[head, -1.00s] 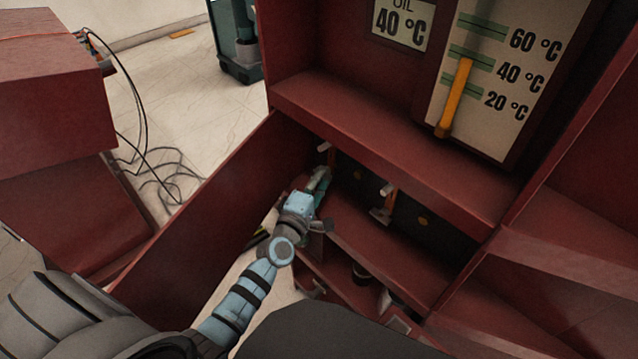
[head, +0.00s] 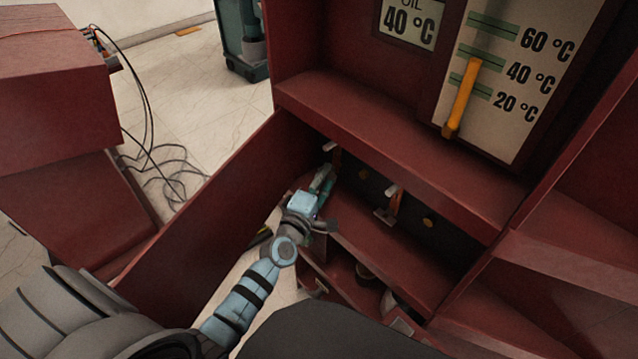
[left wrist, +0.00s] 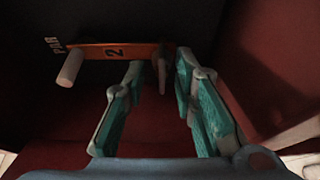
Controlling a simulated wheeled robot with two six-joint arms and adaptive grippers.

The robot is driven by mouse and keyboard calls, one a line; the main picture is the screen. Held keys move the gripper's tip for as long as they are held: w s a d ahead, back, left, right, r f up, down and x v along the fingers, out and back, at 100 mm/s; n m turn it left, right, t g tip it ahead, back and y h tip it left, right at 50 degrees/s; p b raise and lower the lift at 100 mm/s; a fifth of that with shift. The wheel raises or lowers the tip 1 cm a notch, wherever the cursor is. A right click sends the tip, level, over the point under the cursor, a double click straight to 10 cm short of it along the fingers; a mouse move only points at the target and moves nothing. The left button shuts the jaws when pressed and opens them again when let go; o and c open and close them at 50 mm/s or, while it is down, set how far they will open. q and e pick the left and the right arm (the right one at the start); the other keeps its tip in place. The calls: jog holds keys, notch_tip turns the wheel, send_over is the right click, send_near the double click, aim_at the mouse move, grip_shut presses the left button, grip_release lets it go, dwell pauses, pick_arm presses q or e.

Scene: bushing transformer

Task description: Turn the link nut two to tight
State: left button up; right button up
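In the left wrist view an orange link bar (left wrist: 105,52) marked "2" lies across a dark panel. A pale peg (left wrist: 70,68) sticks out at its left end. A grey nut-like part (left wrist: 160,76) stands at its right end, dim and partly in shadow. My left gripper (left wrist: 158,72) is open, its two teal fingers on either side of this grey part with visible gaps. In the head view my left gripper (head: 322,180) reaches into the low red compartment, hiding much of the bar there. My right gripper is not in view.
A red side wall (head: 200,225) stands left of my arm, and a red ledge (head: 390,150) runs above it. Another peg (head: 392,190) with an orange link sits to the right in the compartment. Cables (head: 165,170) lie on the floor at left.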

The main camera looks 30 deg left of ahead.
pick_arm(q)
jog(key=s, duration=1.1)
jog(key=shift+s+d, duration=0.2)
jog(key=shift+d, duration=0.1)
